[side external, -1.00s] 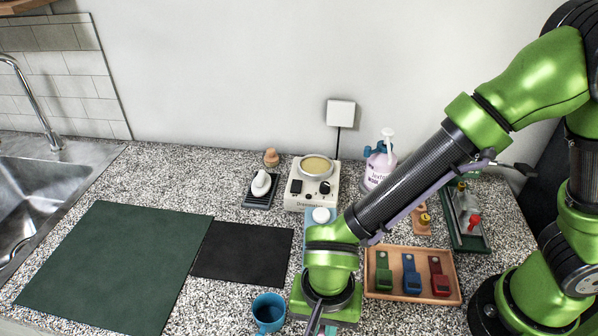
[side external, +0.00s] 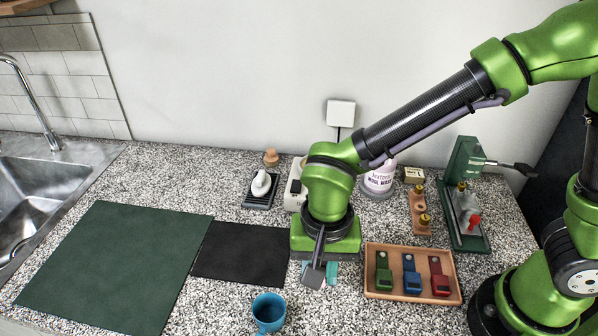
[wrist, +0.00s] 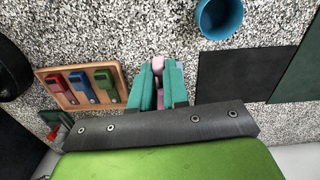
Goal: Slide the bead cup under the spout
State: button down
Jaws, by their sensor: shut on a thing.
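My gripper (wrist: 159,88) has teal fingers, which also show in the side external view (side external: 320,273), low over the speckled counter. In the wrist view the fingers are shut on a small pink thing (wrist: 158,65). Most of it is hidden between them, and I cannot tell whether it is the bead cup. A blue mug (side external: 269,313) stands upright on the counter, apart from my gripper; it also shows in the wrist view (wrist: 219,17). I cannot make out a spout; my arm and hand hide the area behind them.
A wooden tray (side external: 413,294) with green, blue and red pieces lies to the right. A green press (side external: 466,195) stands behind it. A black mat (side external: 241,254) and a green mat (side external: 115,262) lie left.

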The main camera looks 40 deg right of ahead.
jog(key=shift+f, duration=0.1)
jog(key=shift+w+d+f, duration=0.1)
jog(key=shift+f, duration=1.5)
jog(key=shift+w+d+f, duration=0.1)
jog(key=shift+f, duration=1.45)
jog(key=shift+w+d+f, duration=0.1)
jog(key=shift+w+d, duration=0.5)
jog(key=shift+w, duration=0.2)
jog(key=shift+w+d, duration=0.6)
jog(key=shift+w, duration=0.15)
jog(key=shift+f, duration=0.2)
jog(key=c, duration=1)
grip_release()
jog(key=shift+c, duration=0.2)
jog(key=shift+r, duration=0.1)
